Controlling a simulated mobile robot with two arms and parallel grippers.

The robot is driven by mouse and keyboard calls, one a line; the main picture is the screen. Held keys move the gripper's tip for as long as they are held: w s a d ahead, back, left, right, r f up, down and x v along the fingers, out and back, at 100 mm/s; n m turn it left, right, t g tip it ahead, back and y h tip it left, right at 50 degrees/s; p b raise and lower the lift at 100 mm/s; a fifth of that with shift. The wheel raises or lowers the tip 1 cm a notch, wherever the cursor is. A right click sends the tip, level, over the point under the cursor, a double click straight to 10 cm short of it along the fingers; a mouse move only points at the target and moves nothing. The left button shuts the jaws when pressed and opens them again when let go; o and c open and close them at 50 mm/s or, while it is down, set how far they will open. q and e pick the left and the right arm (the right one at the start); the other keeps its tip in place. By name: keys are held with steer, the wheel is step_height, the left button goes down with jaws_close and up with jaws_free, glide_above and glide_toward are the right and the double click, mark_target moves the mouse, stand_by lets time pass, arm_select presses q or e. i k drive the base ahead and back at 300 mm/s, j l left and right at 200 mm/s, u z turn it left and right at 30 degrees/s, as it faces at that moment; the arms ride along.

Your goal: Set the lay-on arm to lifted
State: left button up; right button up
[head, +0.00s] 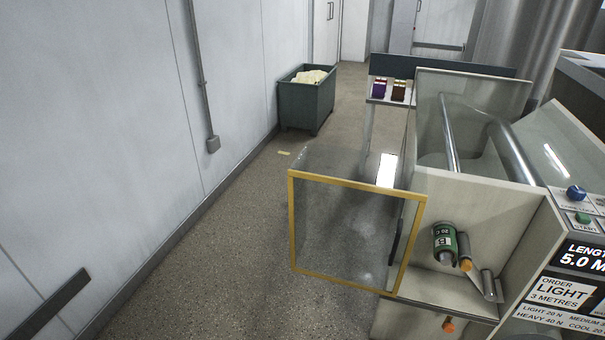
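The coating machine (470,205) stands at the right with its cream side panel facing me. A clear guard door with a yellow frame (357,184) stands out to the left of its opening. Inside the opening are a green cylinder with a label (444,245), a short grey cylinder with an orange end (464,252), and a small metal bar (488,286). An orange knob (449,325) is below. Metal rollers (512,152) show at the top behind clear panels. I cannot tell which part is the lay-on arm or its position. Neither gripper is in view.
A control panel with a blue knob (576,193), a green START button (583,218) and an order sign (566,293) is at the right edge. A dark bin (306,104) stands by the left wall. Small purple and brown items (388,90) sit behind the machine. Floor between is clear.

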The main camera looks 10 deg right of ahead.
mark_target(465, 258)
steer(key=z, duration=1.55)
steer(key=i+j+z, duration=0.1)
steer(key=i, duration=0.2)
